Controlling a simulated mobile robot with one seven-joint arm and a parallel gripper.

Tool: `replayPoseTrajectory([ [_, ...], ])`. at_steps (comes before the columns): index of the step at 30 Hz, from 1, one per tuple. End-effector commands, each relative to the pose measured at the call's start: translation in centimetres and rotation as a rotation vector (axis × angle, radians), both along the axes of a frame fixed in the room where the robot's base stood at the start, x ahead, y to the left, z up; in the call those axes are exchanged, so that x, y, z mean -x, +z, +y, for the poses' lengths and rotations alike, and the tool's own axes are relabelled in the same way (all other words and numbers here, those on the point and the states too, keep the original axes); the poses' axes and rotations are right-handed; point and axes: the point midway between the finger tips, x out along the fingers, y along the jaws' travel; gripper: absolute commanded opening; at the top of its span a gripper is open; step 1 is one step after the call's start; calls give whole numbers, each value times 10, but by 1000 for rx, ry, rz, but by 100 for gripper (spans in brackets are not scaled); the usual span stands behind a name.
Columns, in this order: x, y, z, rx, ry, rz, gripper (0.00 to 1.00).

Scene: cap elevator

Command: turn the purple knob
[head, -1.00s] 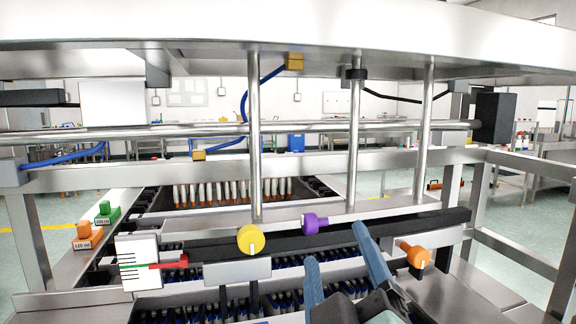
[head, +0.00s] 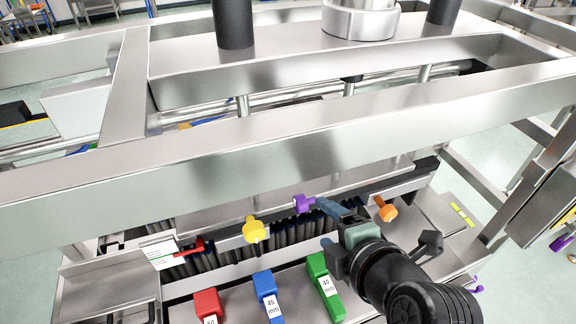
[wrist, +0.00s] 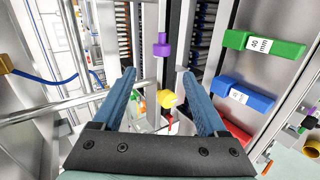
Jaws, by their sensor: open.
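The purple knob (head: 303,202) sits on the dark rail between the yellow knob and the orange knob in the head view. In the wrist view the purple knob (wrist: 162,46) lies just beyond the fingertips, roughly centred between them. My gripper (head: 322,222) is beside the purple knob, on its right and near side. In the wrist view my gripper (wrist: 158,74) has its two blue fingers spread apart with nothing held between them. Whether a finger touches the knob cannot be told.
A yellow knob (head: 255,230) is left of the purple one and an orange knob (head: 383,208) is right. Red (head: 208,305), blue (head: 267,292) and green (head: 324,285) blocks stand in front.

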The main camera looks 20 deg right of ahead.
Motion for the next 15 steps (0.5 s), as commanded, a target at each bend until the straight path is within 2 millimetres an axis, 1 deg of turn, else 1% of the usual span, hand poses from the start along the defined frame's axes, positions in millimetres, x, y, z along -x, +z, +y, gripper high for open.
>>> replayPoseTrajectory([
  [1, 4, 9, -1, 10, 14, 18, 75],
  [4, 9, 7, -1, 24, 37, 36, 75],
  [7, 8, 4, -1, 30, 47, 43, 75],
  [11, -3, -4, 0, 28, 48, 44, 75],
  [15, -23, -17, 1, 28, 49, 45, 75],
])
